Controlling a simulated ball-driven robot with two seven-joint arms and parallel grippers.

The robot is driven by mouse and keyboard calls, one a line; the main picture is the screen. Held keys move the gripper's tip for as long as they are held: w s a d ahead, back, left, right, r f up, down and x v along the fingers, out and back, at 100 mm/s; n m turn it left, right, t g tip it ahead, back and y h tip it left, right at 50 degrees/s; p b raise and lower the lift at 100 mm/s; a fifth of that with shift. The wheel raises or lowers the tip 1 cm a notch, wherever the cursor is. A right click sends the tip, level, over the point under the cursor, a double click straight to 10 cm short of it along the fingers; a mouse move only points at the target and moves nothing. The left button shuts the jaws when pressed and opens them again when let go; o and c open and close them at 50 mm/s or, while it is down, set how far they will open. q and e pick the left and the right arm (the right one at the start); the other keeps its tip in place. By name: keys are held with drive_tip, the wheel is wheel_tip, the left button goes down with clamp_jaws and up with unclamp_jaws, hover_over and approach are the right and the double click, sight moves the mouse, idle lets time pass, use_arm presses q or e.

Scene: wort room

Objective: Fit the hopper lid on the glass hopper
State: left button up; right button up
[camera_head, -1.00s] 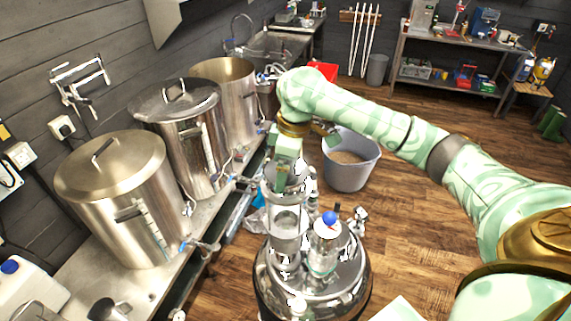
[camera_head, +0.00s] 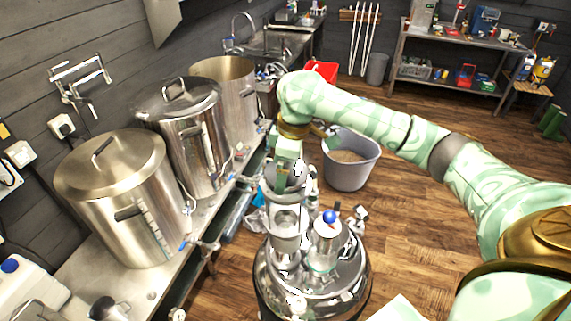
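The glass hopper (camera_head: 286,222) is a clear cylinder standing upright on the round steel vessel (camera_head: 340,285) in the lower middle. My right arm reaches in from the right, and its green gripper (camera_head: 288,172) points down right over the hopper's mouth. The gripper seems shut on the grey hopper lid (camera_head: 299,174), which shows partly beneath it. The fingertips and the lid's grip are mostly hidden. I cannot tell whether the lid touches the hopper's rim. My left gripper is not in view.
A clear fitting with a blue ball (camera_head: 329,217) stands close to the hopper's right. Steel kettles (camera_head: 120,195) line the bench at left, with taps facing the hopper. A grey bucket (camera_head: 349,172) stands on the floor behind. The wooden floor at right is open.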

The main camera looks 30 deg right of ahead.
sight(293, 173)
drive_tip(key=shift+f, duration=0.35)
drive_tip(key=o, duration=0.7)
drive_tip(key=r, duration=0.7)
drive_tip(key=s+d+r, duration=0.1)
drive_tip(key=r, duration=0.2)
drive_tip(key=shift+s+d+r, duration=0.1)
drive_tip(key=shift+r, duration=0.3)
